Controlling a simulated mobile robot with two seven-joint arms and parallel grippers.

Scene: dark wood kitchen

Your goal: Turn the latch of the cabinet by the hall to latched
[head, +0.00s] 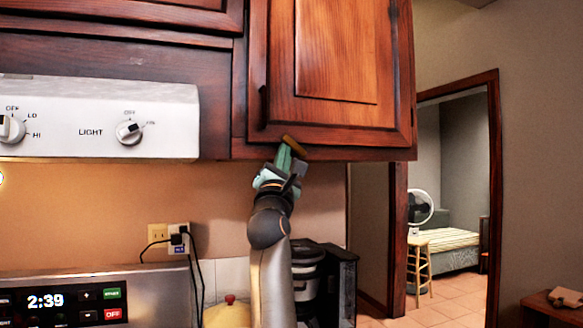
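The cabinet by the hall (338,50) is the upper wooden cabinet at the right, beside the doorway. Its door looks closed and has a dark handle at its left edge. A small brown wooden latch (294,146) sits at the lower edge of the door, near its left corner, and slants down to the right. My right gripper (286,153) reaches up from below, with its green fingers at the latch. The fingers overlap the latch in the picture; I cannot tell whether they grip it. My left gripper is out of view.
A white range hood (100,118) with knobs is to the left of the cabinet. Below are a stove panel (90,299), an outlet with cords (178,239) and a black coffee maker (330,280). The doorway at the right opens onto a room with a bed and stool (420,262).

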